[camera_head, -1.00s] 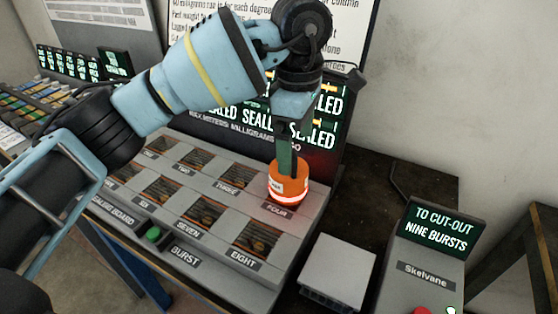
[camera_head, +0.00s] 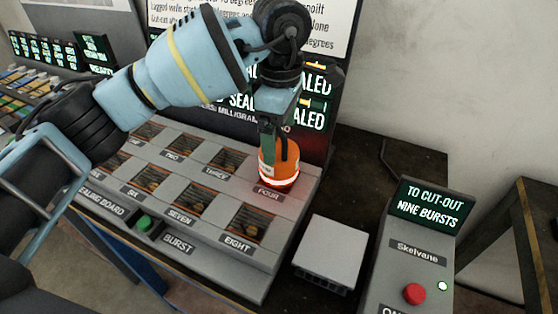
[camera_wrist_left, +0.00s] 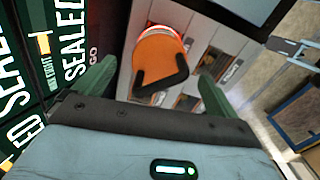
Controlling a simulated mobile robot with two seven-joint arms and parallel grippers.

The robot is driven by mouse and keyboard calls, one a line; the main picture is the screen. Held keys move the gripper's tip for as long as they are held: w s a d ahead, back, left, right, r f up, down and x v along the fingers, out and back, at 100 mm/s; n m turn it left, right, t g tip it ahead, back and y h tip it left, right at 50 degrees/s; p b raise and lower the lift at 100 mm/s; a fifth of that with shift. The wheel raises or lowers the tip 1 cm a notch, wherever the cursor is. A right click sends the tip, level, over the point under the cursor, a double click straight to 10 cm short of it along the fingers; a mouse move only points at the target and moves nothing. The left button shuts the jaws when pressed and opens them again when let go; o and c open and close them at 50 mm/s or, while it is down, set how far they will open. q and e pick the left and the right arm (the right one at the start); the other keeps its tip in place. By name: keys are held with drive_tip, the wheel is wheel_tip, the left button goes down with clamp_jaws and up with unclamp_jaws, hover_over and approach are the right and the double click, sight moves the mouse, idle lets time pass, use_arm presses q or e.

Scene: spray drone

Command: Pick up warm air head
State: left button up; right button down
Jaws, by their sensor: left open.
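An orange head (camera_head: 279,166) with a white band and a dark handle, seemingly the warm air head, stands over the slot labelled FOUR on the grey sealing board (camera_head: 226,262). My left gripper (camera_head: 273,145) points down right at it, its green fingers overlapping its upper part in the head view. In the left wrist view the orange head (camera_wrist_left: 160,55) shows between the two spread fingers of my left gripper (camera_wrist_left: 157,72), with a gap on each side. The dark handle faces the gripper. My right gripper is not in view.
Other slots, such as EIGHT (camera_head: 247,226), hold brown contents. A grey box (camera_head: 328,252) and the Skelvane control box (camera_head: 418,255) with a red button stand to the right. A lit display panel (camera_head: 318,80) rises close behind the gripper. Dark table behind is partly clear.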

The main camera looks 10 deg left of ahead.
sight(279, 149)
use_arm(q)
drive_tip(key=shift+a+f, duration=0.1)
drive_tip(key=shift+f, duration=1.85)
drive_tip(key=shift+c, duration=0.3)
drive_tip(key=shift+r, duration=0.1)
drive_tip(key=c, duration=1.5)
drive_tip(key=shift+s+r, duration=0.1)
drive_tip(key=shift+r, duration=1.65)
drive_tip(key=s, duration=0.5)
drive_tip(key=s+r, duration=0.1)
drive_tip(key=s, duration=0.4)
drive_tip(key=s+d+b, duration=0.1)
drive_tip(key=s, duration=0.4)
drive_tip(key=shift+s+r, duration=0.2)
drive_tip(key=shift+s, duration=0.15)
